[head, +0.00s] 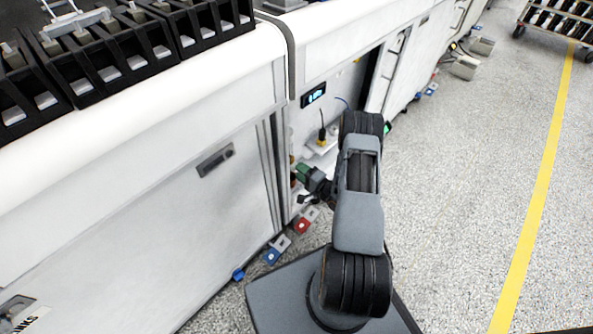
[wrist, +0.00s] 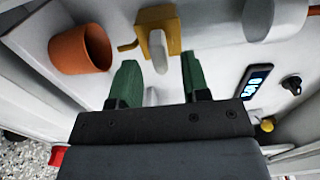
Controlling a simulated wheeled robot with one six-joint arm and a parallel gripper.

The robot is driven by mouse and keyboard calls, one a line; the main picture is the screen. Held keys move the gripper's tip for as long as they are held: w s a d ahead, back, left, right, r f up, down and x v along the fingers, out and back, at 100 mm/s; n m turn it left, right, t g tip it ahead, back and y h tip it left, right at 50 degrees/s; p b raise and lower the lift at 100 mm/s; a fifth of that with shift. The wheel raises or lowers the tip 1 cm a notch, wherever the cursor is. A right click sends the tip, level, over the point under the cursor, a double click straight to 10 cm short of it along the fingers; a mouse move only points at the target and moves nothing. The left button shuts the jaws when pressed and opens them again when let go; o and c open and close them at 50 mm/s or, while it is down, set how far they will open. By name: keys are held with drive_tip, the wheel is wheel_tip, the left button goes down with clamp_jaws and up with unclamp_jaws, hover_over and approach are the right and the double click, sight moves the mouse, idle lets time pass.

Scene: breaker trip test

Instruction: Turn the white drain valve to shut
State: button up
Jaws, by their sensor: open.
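In the wrist view, a white lever (wrist: 158,50), which looks like the drain valve's handle, stands out from a yellow block (wrist: 172,36) on the pale panel. My gripper (wrist: 158,65) is open, with its two green fingers apart on either side of the lever's line. I see no clear contact, and the depth between fingertips and lever is hard to judge. A pale piece also shows lower down between the fingers. In the head view, my gripper (head: 303,173) reaches into the open bay of the white machine; the valve cannot be made out there.
An orange-brown cup-shaped part (wrist: 82,50) is left of the lever. A white rounded part (wrist: 275,20), a lit display (wrist: 255,81) and a black knob (wrist: 291,84) are to the right. In the head view, a closed white panel (head: 150,190) borders the bay; open floor (head: 450,190) lies right.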

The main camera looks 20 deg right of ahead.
drive_tip(key=shift+x, duration=1.3)
drive_tip(key=shift+c, duration=0.3)
clamp_jaws()
